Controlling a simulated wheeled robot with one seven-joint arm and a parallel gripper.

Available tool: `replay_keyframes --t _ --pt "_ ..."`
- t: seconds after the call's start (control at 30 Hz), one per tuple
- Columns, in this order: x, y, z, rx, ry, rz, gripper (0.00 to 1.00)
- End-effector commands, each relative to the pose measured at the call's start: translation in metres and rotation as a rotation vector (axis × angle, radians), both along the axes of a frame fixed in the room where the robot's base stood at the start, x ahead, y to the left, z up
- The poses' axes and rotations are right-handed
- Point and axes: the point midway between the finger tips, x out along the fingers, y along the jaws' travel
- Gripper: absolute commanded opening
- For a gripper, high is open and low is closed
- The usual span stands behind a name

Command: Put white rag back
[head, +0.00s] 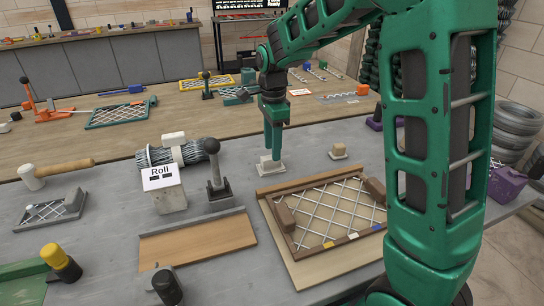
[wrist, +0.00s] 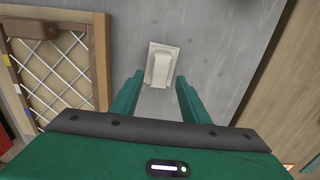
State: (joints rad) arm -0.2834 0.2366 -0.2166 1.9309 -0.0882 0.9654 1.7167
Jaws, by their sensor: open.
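In the wrist view the rag (wrist: 161,66) is a raised pale strip on a flat, roughly square pale base. My gripper (head: 272,155) points down right over it. In the wrist view the two green fingers of my gripper (wrist: 159,78) are apart, with the rag ahead between their tips. I cannot tell whether the fingers touch it.
The wooden mesh frame (head: 276,236) is close on the right. A white box marked Roll (head: 162,189), a lever tool (head: 216,180) and a wire roll (head: 180,153) stand left. A wooden board (head: 197,238) lies in front.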

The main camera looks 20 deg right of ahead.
Motion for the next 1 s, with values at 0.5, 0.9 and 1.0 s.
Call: replay_keyframes --t 0.5,0.9,1.0 --pt "0.000 0.000 0.061 0.000 0.000 -0.001 0.41" --pt "-0.052 -0.056 0.072 0.001 -0.005 0.154 0.41" --pt "-0.096 -0.091 0.074 0.001 -0.007 0.282 0.41"
